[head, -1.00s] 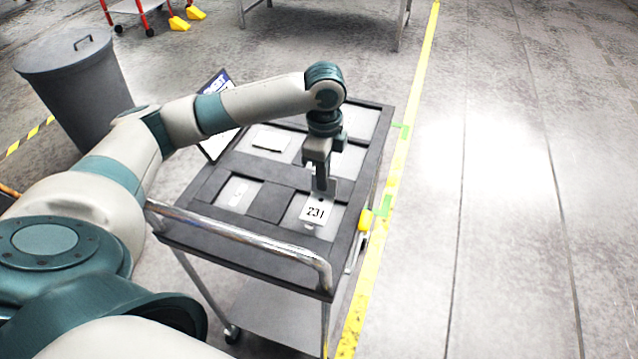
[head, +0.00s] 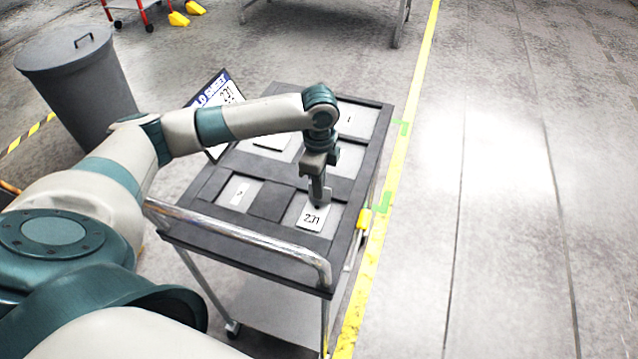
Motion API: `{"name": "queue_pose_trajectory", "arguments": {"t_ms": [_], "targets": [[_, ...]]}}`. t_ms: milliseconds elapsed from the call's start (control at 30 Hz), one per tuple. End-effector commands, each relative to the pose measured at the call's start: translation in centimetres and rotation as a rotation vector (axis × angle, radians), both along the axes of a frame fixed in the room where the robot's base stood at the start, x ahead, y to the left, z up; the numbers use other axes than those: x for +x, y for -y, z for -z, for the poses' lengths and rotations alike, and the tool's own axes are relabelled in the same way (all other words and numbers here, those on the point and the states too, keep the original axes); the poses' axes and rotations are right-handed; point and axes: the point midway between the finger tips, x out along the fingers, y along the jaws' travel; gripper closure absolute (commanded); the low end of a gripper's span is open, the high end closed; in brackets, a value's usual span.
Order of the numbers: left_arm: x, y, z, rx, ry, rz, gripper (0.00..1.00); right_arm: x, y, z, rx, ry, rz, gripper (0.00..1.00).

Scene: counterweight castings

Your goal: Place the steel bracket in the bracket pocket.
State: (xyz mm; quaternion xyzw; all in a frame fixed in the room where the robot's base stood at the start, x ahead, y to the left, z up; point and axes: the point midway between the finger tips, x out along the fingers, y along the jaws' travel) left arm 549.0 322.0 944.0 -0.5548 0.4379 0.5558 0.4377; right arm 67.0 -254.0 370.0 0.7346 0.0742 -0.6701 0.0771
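My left gripper (head: 318,202) points straight down over the front right pocket (head: 332,220) of the tray on a dark cart. Its fingertips are low, just behind a white tag (head: 312,217) marked 231. A small grey piece shows beside the fingers. I cannot tell whether it is the steel bracket, or whether the fingers are shut on it. The tag lies or hangs at the pocket, slightly tilted. My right gripper is not in view.
The dark cart tray (head: 268,202) has several other pale pockets, some with small labels. A metal push handle (head: 245,238) runs along the near edge. A build sheet sign (head: 222,92) stands at the back left. A grey bin (head: 80,85) stands left; the right floor is clear.

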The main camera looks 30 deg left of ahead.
Motion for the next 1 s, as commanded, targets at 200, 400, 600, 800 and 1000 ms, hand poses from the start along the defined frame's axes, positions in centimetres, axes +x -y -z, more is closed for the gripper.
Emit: {"name": "queue_pose_trajectory", "arguments": {"t_ms": [200,400,600,800,1000], "targets": [[0.0,0.0,0.0,-0.001,0.001,0.000,1.00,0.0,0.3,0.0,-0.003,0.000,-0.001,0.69],[0.0,0.0,0.3,-0.001,0.000,0.001,0.88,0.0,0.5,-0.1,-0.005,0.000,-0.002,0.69],[0.0,0.0,0.3,-0.001,0.000,0.001,0.78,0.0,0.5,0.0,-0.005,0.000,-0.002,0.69],[0.0,0.0,0.2,-0.001,0.001,0.000,0.78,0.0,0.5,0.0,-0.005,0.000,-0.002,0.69],[0.1,0.0,-1.0,-0.001,0.002,0.000,0.78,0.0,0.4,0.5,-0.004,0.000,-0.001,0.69]]}}
